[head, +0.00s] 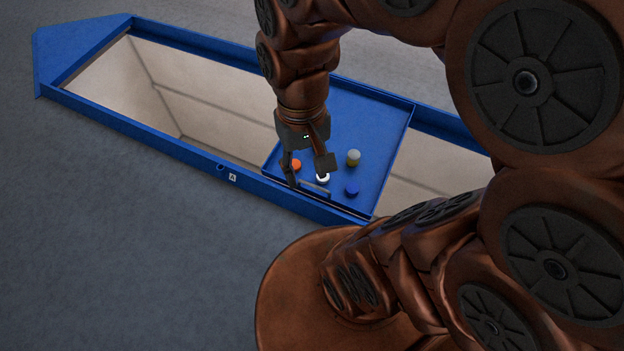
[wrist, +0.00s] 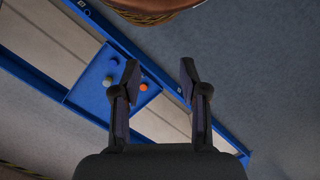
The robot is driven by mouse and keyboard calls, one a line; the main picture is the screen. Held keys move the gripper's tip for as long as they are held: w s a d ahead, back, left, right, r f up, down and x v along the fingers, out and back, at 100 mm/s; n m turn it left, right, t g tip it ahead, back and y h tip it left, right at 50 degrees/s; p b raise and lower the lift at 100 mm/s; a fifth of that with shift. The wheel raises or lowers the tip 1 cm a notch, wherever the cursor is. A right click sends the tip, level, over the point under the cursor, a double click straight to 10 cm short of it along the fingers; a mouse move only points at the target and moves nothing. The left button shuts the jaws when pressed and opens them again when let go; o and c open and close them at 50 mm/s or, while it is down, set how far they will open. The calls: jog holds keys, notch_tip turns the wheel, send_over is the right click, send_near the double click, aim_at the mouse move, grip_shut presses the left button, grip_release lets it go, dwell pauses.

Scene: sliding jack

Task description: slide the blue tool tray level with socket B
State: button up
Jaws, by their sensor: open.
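The blue tool tray (head: 375,150) sits across the long blue frame (head: 150,142), right of the A mark (head: 232,177) in the head view. It has a grey handle (head: 313,188) along its near edge. My gripper (head: 308,172) is open above that edge, close to the handle; I cannot tell whether it touches. In the wrist view the open fingers (wrist: 160,72) overlap the near rim, and the tray (wrist: 88,97) lies left of them. The handle is not clear there. A second small mark (wrist: 81,3) on the frame is too small to read.
The frame's pale trough (head: 200,90) is empty left of the tray. My arm hides the frame's right end in the head view.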

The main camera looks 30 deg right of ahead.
jog(key=w+d+f+m+t+y+b, duration=0.1)
jog(key=w+d+f+m+b, duration=0.2)
jog(key=w+f+m+b, duration=0.45)
jog(key=w+d+f+m+y+b, duration=0.1)
jog(key=w+d+f+m+b, duration=0.2)
jog(key=w+f, duration=0.85)
jog(key=w+d+f+m+t+y+b, duration=0.1)
jog(key=w+d+f+m+b, duration=0.35)
jog(key=f, duration=0.85)
jog(key=w+d+f+m+t+b, duration=0.15)
jog(key=d+f+m+b, duration=0.35)
jog(key=f, duration=0.9)
jog(key=w+d+f+m+b, duration=0.35)
jog(key=d+f+b, duration=0.25)
jog(key=f, duration=0.8)
jog(key=w+d+f+m+t+b, duration=0.15)
jog(key=d+f+m+b, duration=0.4)
jog(key=f, duration=0.95)
jog(key=shift+n, duration=0.5)
jog(key=shift+w+b+x, duration=0.2)
jog(key=shift+b+x, duration=0.45)
jog(key=shift+x, duration=1.05)
jog(key=shift+w+b+x, duration=0.25)
jog(key=shift+b+x, duration=0.4)
jog(key=shift+x, duration=1.05)
jog(key=shift+d+r, duration=0.1)
jog(key=shift+d, duration=0.05)
grip_shut()
